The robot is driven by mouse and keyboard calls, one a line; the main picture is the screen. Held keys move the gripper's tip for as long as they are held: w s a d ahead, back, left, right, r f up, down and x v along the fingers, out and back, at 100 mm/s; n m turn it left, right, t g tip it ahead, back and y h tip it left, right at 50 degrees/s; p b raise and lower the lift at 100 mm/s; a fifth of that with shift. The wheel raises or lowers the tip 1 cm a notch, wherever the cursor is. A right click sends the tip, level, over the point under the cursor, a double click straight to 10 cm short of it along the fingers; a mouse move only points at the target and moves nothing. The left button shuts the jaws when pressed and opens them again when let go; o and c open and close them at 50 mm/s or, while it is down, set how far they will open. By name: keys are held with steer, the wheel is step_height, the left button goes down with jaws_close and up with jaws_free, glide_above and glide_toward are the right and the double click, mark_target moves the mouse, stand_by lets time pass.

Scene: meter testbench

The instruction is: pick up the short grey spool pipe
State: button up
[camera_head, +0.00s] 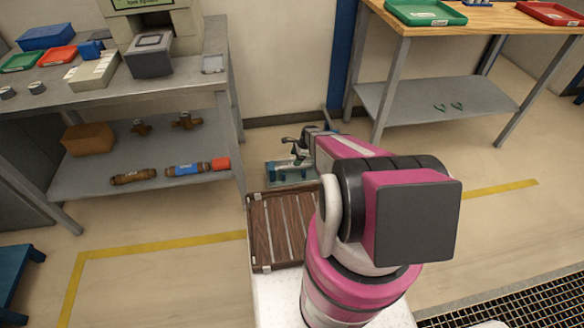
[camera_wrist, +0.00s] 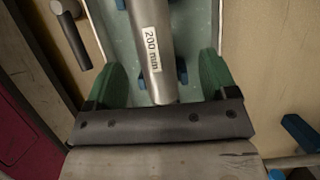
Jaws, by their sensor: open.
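A grey metal pipe (camera_wrist: 153,50) with a white "200 mm" label lies in a pale teal tray (camera_wrist: 196,20) in the wrist view. Its upper end runs out of the picture. Blue supports show beside the pipe. My gripper (camera_wrist: 163,72) is open, with one green finger on each side of the pipe and gaps between. Whether the fingers are level with the pipe or above it, I cannot tell. In the head view my gripper (camera_head: 297,148) is small, over the teal tray (camera_head: 288,175); the pipe is not clear there.
A grey and dark rod-like part (camera_wrist: 70,30) sits left of the tray. A grey bench (camera_head: 140,90) with meters stands at left; its lower shelf (camera_head: 90,185) holds pipes and fittings. A wooden-topped table (camera_head: 480,20) stands at right. A slatted brown rack (camera_head: 283,232) lies near my arm.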

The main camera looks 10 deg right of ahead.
steer(key=shift+s+d+x, duration=0.1)
steer(key=shift+s+x, duration=0.05)
steer(key=shift+x, duration=0.85)
steer(key=shift+s+d+x, duration=0.1)
steer(key=shift+x, duration=0.95)
steer(key=shift+s+d+x, duration=0.1)
steer(key=shift+s+x, duration=0.05)
steer(key=shift+x, duration=0.85)
jaws_close()
